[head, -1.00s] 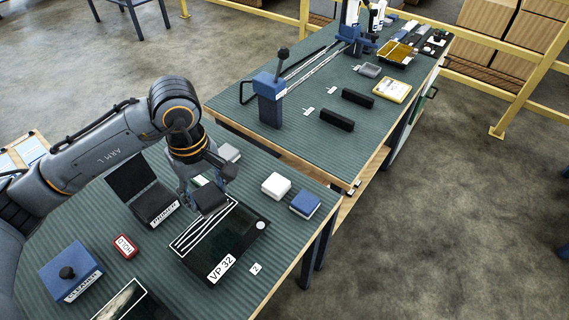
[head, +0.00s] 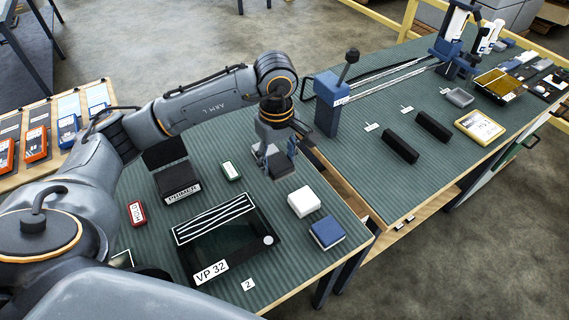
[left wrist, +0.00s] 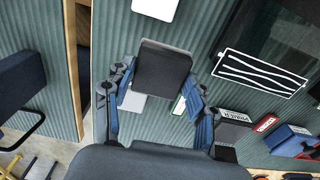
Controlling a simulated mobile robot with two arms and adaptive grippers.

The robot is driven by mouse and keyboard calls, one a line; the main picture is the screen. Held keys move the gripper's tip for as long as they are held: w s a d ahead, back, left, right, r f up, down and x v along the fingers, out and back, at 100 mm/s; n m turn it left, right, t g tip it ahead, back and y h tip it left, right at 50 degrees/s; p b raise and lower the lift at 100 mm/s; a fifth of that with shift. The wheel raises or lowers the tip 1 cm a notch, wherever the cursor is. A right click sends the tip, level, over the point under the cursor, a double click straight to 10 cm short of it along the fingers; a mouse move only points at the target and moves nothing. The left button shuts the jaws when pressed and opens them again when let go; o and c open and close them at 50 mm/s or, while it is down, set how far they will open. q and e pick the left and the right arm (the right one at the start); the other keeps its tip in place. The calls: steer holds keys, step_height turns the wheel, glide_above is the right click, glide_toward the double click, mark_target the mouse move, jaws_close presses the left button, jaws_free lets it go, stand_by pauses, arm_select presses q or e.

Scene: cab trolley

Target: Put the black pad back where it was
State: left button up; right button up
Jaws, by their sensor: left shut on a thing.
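My left gripper (head: 277,160) hangs above the green-topped bench, beyond the tray and behind the white pad. In the left wrist view its two blue-grey fingers (left wrist: 160,84) are shut on the black pad (left wrist: 162,68). A light grey block (left wrist: 132,101) lies on the bench below, partly covered by the held pad. A white pad (head: 302,201) and a blue pad (head: 326,232) lie in a row at the bench's right side. My right gripper is not in view.
A black tray marked VP 32 (head: 262,262) holds a part with white stripes (head: 214,219). An open black PRIMER box (head: 178,184), a green-edged card (head: 231,171) and a red HOLD block (head: 137,213) stand left of the gripper. A second bench (head: 410,190) stands beyond a gap.

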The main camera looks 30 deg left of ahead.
mark_target(283, 152)
arm_select(q)
steer(key=w+f, duration=0.2)
steer(key=f, duration=0.1)
steer(key=shift+w+a+f, duration=0.1)
steer(key=shift+w+a, duration=0.05)
steer(key=shift+w, duration=0.15)
steer(key=shift+w+f+p, duration=0.3)
steer(key=shift+w+f, duration=0.05)
steer(key=shift+f, duration=0.1)
step_height(283, 152, down, 2)
steer(key=shift+f+p, duration=0.15)
steer(key=shift+p, duration=0.4)
steer(key=shift+f, duration=0.35)
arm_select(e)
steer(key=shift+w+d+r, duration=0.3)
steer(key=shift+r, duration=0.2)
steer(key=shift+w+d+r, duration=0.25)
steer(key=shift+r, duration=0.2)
arm_select(q)
steer(key=shift+f, duration=0.1)
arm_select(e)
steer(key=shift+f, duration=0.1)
arm_select(q)
steer(key=shift+f+b, duration=0.15)
steer(key=shift+b, duration=0.15)
steer(key=o, duration=1.1)
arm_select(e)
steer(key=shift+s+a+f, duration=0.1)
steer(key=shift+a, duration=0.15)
